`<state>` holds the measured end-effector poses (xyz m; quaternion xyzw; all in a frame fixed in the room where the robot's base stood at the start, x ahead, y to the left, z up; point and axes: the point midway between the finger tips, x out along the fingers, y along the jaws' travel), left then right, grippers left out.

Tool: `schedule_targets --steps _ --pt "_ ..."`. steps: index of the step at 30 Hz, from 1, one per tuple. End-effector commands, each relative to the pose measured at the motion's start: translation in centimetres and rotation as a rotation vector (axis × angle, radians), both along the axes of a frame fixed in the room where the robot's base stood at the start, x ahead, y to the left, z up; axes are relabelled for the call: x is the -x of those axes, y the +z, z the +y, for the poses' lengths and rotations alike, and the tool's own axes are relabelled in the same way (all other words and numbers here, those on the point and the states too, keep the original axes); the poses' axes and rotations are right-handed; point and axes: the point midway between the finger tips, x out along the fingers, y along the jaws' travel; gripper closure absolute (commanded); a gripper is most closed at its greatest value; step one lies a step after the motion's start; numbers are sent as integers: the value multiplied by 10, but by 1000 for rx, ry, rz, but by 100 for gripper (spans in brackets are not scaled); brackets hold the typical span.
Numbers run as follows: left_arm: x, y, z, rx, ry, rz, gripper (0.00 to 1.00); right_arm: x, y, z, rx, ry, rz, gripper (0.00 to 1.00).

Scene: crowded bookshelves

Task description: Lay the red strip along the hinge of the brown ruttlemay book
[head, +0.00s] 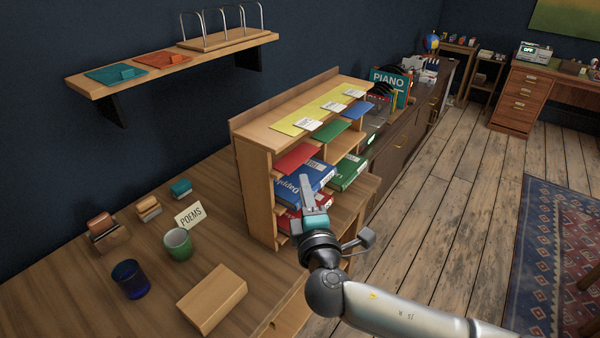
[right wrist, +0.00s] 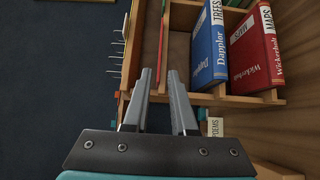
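No book with a readable ruttlemay title shows, and I cannot pick out a loose red strip with certainty. A flat red piece (head: 297,158) juts from the front of the wooden cubby. A plain tan-brown block or closed book (head: 212,299) lies at the desk's front; a smaller brown book-like piece (head: 103,226) sits at the back left. My right gripper (head: 306,181) is in front of the cubby, near the blue book (head: 304,181). In the right wrist view its fingers (right wrist: 161,75) are apart with nothing between them. My left gripper is out of view.
The cubby (head: 258,190) also holds red and green (head: 347,171) books. A wall shelf (head: 172,67) hangs above. The desk's middle has bare room.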

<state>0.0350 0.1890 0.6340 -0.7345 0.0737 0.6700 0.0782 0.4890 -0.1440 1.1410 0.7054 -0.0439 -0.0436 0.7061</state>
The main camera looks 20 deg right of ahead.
Motion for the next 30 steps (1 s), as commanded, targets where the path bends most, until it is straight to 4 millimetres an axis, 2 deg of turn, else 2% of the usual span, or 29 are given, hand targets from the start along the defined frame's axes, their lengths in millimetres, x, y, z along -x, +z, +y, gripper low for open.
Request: schedule_targets --steps 6,12,23,30 --pt "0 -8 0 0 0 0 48 -29 -1 -3 -2 0 0 75" --pt "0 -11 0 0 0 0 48 -43 0 -5 -2 1 0 75" --pt "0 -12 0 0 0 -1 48 -45 0 -5 -1 1 1 75" --pt "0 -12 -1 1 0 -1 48 -45 0 -5 -1 1 1 88"
